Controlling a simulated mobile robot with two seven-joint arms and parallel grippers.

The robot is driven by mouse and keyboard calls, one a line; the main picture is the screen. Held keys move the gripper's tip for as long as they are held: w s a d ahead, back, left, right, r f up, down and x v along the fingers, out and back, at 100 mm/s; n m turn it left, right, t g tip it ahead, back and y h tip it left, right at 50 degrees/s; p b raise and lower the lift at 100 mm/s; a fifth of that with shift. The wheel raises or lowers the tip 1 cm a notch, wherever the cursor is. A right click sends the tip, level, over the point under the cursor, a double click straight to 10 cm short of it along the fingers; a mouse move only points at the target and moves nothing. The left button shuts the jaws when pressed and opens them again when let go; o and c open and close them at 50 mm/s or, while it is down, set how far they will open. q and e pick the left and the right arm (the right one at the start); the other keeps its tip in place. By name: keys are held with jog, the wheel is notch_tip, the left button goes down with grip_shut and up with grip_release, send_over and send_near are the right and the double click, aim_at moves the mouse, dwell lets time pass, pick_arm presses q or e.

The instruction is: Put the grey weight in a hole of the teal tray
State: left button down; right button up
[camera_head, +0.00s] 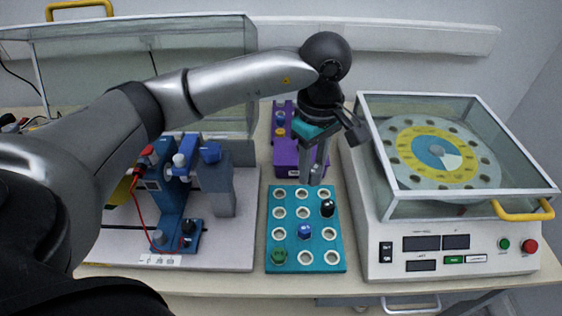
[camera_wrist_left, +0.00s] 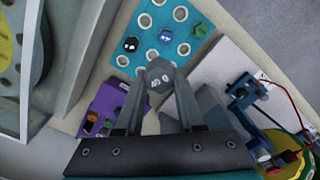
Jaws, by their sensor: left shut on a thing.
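My left gripper (camera_head: 315,168) is shut on the grey weight (camera_wrist_left: 160,77), a grey hexagonal piece with markings on its top, in the left wrist view. In the head view the weight (camera_head: 316,178) hangs at the fingertips, near the far edge of the teal tray (camera_head: 290,222). The tray (camera_wrist_left: 165,20) has rows of white-rimmed round holes. A black weight (camera_head: 327,208), a blue weight (camera_head: 304,231) and a green weight (camera_head: 279,255) sit in separate holes; the others look empty. My right gripper is not in view.
A purple rack (camera_head: 286,158) with weights stands behind the tray, partly hidden by my gripper. A machine with a glass cover (camera_head: 460,207) stands close on the right. A blue device (camera_head: 172,205) on a grey board with red wires stands on the left.

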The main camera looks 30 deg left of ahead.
pick_arm(q)
jog(key=shift+w+a+f+n+b, duration=0.6)
jog(key=shift+a+f+n, duration=1.55)
jog(key=shift+n, duration=2.55)
jog(key=shift+w+a+f+n+b, duration=0.2)
jog(key=shift+w+a+f+n, duration=0.95)
jog(key=shift+f+n, duration=2.75)
jog(key=shift+w+a+f+n+b, duration=0.5)
jog(key=shift+a+f+n, duration=1.35)
jog(key=shift+n, duration=3.65)
jog(key=shift+w, duration=0.1)
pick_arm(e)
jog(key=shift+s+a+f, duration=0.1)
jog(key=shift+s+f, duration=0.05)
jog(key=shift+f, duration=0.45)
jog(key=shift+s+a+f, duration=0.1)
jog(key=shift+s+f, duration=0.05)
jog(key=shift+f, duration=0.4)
pick_arm(q)
jog(key=shift+f+b, duration=0.65)
jog(key=shift+f, duration=0.4)
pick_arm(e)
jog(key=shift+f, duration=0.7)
